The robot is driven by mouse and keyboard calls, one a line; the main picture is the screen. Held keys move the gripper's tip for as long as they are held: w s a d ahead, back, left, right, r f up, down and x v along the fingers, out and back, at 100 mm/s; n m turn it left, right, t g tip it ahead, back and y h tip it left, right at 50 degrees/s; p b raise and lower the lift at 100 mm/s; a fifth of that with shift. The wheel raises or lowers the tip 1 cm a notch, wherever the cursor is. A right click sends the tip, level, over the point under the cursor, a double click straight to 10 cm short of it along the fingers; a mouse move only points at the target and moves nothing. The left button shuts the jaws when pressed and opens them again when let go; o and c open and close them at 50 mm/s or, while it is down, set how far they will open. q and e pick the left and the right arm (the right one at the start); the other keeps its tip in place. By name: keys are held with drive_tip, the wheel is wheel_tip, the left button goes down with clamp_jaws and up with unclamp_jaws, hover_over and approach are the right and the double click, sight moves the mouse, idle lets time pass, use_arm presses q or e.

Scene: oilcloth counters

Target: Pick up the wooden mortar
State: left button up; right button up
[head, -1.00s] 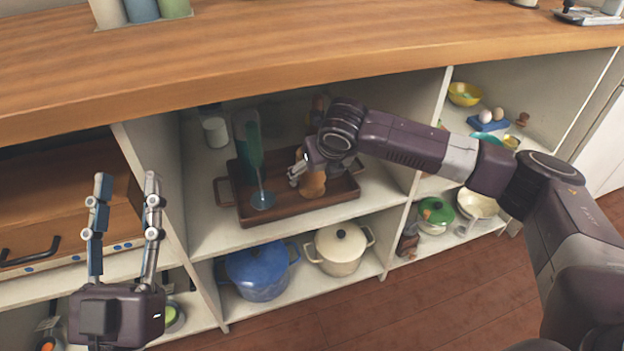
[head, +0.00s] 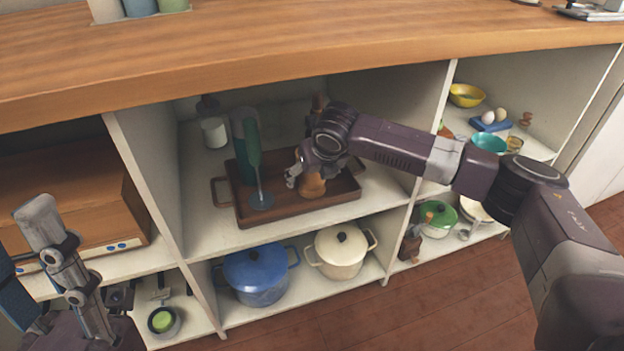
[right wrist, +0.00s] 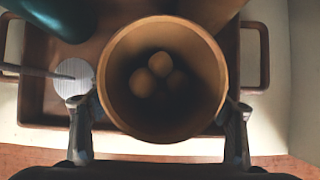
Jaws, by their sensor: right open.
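The wooden mortar (head: 313,186) stands upright on a dark brown tray (head: 290,216) on the middle shelf under the counter. In the right wrist view the mortar (right wrist: 164,118) is a round vessel seen from above, with several round brown shapes inside. My right gripper (head: 302,172) is open at the mortar, with one finger on each side of it, close to its wall; I cannot tell whether they touch. My arm hides part of the mortar in the head view. My left gripper (head: 38,262) is at the lower left, partly cut off, away from the mortar.
A green hand blender (head: 255,158) stands on the tray left of the mortar. A white jar (head: 214,132) is behind left. Blue (head: 257,274) and cream (head: 341,250) pots are on the shelf below. The wooden counter (head: 300,55) overhangs; a shelf divider (head: 430,130) is at right.

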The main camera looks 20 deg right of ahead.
drive_tip(key=c, duration=1.5)
drive_tip(key=shift+o, duration=0.2)
drive_tip(key=shift+r, duration=0.1)
